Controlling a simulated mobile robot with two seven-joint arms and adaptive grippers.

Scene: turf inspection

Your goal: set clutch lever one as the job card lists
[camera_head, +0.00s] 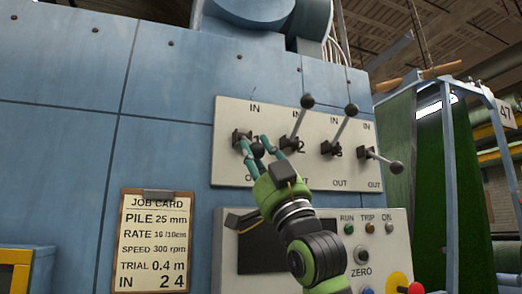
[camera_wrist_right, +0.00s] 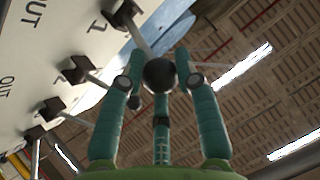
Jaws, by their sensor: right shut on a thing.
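Clutch lever one is the leftmost lever on the white lever plate (camera_head: 230,112), marked IN above and OUT below. Its dark round knob (camera_head: 257,150) sits between the green fingers of my right gripper (camera_head: 254,146), which is shut on it. The wrist view also shows the knob (camera_wrist_right: 160,73) between the fingertips, its rod running up to the pivot by the "1". The lever sticks outward and slightly down; the fingers partly hide it. The job card (camera_head: 156,240) reads PILE 25 mm, RATE 10/10cm, SPEED 300 rpm, TRIAL 0.4 m, IN 2 4. My left gripper is out of view.
Lever two (camera_head: 307,101) and lever three (camera_head: 351,110) point up toward IN. Lever four (camera_head: 396,168) points right and slightly down. Below the plate is a control panel (camera_head: 398,222) with a screen, ZERO knob and red button, partly behind my arm. Green turf (camera_head: 430,190) hangs at right.

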